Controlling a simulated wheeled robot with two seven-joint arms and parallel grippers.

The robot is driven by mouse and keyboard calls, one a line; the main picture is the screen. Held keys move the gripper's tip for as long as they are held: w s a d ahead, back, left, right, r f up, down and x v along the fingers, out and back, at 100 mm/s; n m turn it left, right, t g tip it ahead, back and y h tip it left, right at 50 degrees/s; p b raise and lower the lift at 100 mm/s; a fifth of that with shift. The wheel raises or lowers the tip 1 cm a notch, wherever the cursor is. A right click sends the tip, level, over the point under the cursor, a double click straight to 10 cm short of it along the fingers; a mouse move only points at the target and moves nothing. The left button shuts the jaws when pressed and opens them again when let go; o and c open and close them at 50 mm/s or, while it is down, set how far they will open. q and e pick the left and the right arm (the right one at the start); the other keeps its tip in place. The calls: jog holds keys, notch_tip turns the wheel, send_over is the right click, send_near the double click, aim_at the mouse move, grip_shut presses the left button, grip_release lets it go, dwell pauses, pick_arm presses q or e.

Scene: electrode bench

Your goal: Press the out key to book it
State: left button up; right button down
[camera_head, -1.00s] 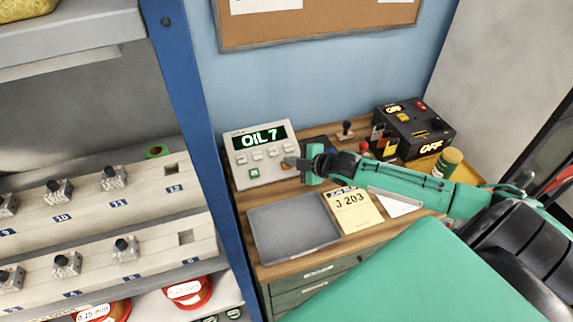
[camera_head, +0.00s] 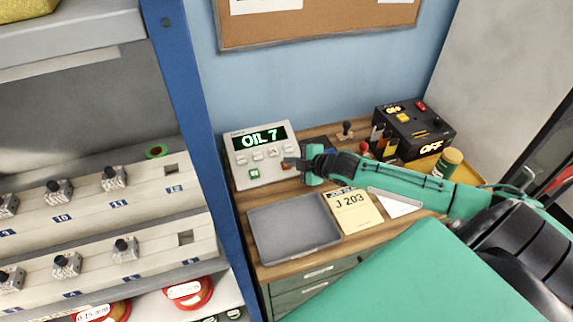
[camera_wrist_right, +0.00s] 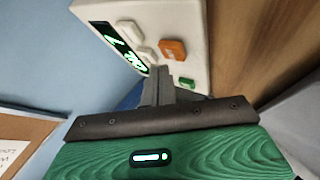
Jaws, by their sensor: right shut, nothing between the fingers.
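The grey-white key unit (camera_head: 262,158) stands at the back left of the bench, its green display (camera_head: 263,136) reading "OIL 7". It has a row of pale keys (camera_head: 257,156), a green key (camera_head: 254,173) and an orange key (camera_head: 287,165). The key labels are too small to read. My right gripper (camera_head: 300,164) is shut and empty at the unit's right side, partly covering the orange key. In the right wrist view its fingertips (camera_wrist_right: 161,74) are close below the orange key (camera_wrist_right: 172,49); I cannot tell whether they touch. My left gripper is not in view.
A grey tray (camera_head: 293,226) and a yellow "J 203" card (camera_head: 352,212) lie in front of the unit. A black switch box (camera_head: 414,129), a stamp (camera_head: 346,130) and a yellow-green jar (camera_head: 446,163) are behind my right arm. A blue rack post (camera_head: 200,150) stands left of the bench.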

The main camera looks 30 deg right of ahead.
jog(key=shift+f, duration=0.1)
dwell(0.6)
jog(key=shift+w+f, duration=0.15)
jog(key=shift+f, duration=0.15)
jog(key=shift+w+f+b, duration=0.15)
jog(key=shift+f+b, duration=0.2)
jog(key=shift+f, duration=0.05)
dwell(0.6)
jog(key=shift+r, duration=0.15)
jog(key=shift+s+r+p, duration=0.35)
jog(key=shift+r+p, duration=0.35)
jog(key=shift+p, duration=0.25)
jog(key=r+p, duration=0.1)
jog(key=s+r+p, duration=0.1)
jog(key=r+p, duration=0.2)
jog(key=p, duration=0.1)
jog(key=shift+s+a+r, duration=0.25)
jog(key=shift+s+r, duration=0.05)
jog(key=shift+s, duration=0.1)
